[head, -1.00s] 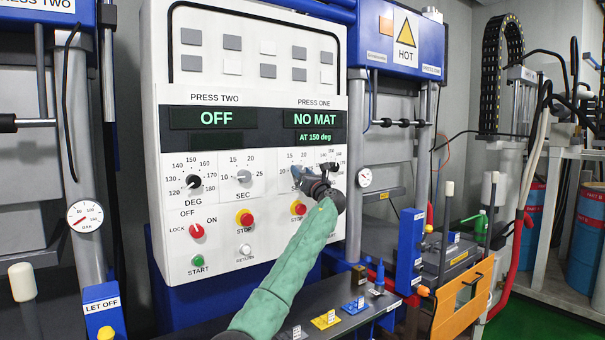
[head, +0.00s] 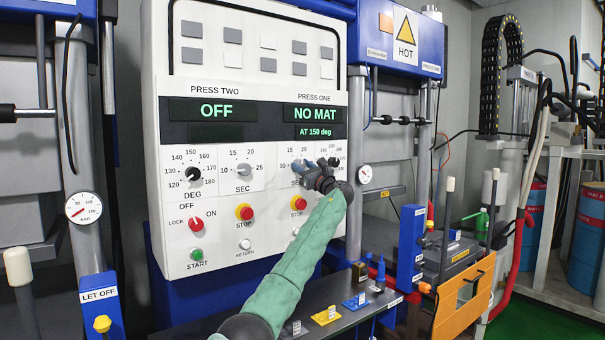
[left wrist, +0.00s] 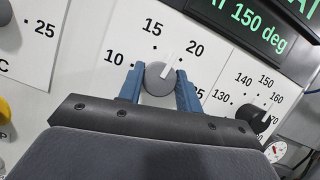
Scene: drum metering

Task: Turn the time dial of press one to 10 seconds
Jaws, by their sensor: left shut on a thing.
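The time dial of press one (left wrist: 159,80) is a round grey knob with a white pointer, on a white plate marked 10, 15, 20 and 25. In the left wrist view its pointer lies between 15 and 20, nearer 20. My left gripper (head: 312,170) is at this dial in the head view and mostly covers it. In the left wrist view its two blue fingers (left wrist: 159,87) are shut on the dial, one on each side. The press one display (head: 315,114) reads NO MAT. My right gripper is not in view.
The press one temperature dial (left wrist: 250,116) is close to the right of the fingers. A red stop button (head: 299,203) sits just below the gripper. The press two time dial (head: 243,170) is to the left. A dark shelf with small coloured parts lies below.

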